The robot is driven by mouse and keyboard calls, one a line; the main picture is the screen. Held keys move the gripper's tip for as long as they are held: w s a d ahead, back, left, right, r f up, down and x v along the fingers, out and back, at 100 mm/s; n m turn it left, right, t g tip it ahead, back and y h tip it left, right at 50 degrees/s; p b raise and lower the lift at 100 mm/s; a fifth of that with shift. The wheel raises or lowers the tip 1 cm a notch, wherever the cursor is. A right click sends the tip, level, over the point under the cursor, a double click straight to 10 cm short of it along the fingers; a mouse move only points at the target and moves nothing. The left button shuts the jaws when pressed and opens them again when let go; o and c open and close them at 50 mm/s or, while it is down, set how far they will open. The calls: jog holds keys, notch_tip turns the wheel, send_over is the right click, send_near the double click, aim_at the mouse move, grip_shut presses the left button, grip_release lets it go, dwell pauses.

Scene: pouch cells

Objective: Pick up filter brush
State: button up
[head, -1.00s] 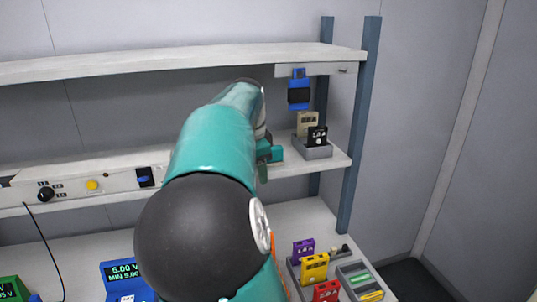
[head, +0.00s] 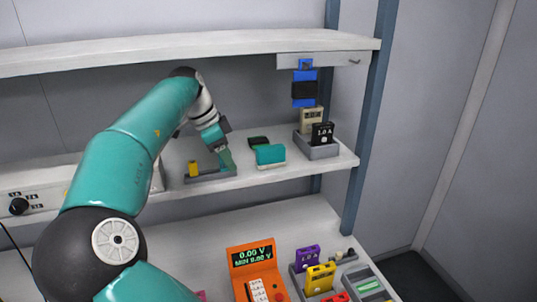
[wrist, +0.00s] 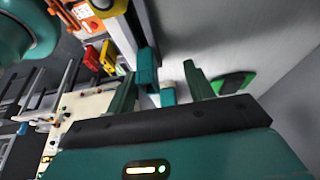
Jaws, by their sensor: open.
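No part is clearly marked as the filter brush. A teal block with a pale lower edge (head: 270,155), possibly the brush, stands on the middle shelf. In the wrist view a small teal and white piece (wrist: 167,98), probably the same block, shows beyond the gap between my fingers. My gripper (head: 228,160) is low over the shelf, left of the block and apart from it, beside a grey tray (head: 208,177) with a yellow piece (head: 193,168). In the wrist view my gripper (wrist: 160,72) is open, with nothing held.
A dark green flat piece (head: 258,141) lies behind the teal block. A grey bin (head: 318,150) with beige and black packs stands to the right. A blue item with a black band (head: 304,88) hangs above it. The upper shelf (head: 200,47) runs overhead.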

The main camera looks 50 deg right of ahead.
aim_at(268, 147)
jog(key=shift+w+a+r, duration=0.1)
jog(key=shift+w+a, duration=0.05)
jog(key=shift+a, duration=0.15)
jog(key=s+d, duration=0.1)
jog(key=d, duration=0.1)
jog(key=s+d, duration=0.1)
jog(key=d, duration=0.1)
jog(key=s+d, duration=0.1)
jog(key=d, duration=0.1)
jog(key=shift+s+d, duration=0.2)
jog(key=shift+s, duration=0.15)
jog(key=d, duration=0.1)
jog(key=s+d, duration=0.1)
jog(key=d, duration=0.1)
jog(key=s+d+f, duration=0.1)
jog(key=shift+s+d, duration=0.2)
jog(key=shift+d, duration=0.05)
jog(key=c, duration=1.1)
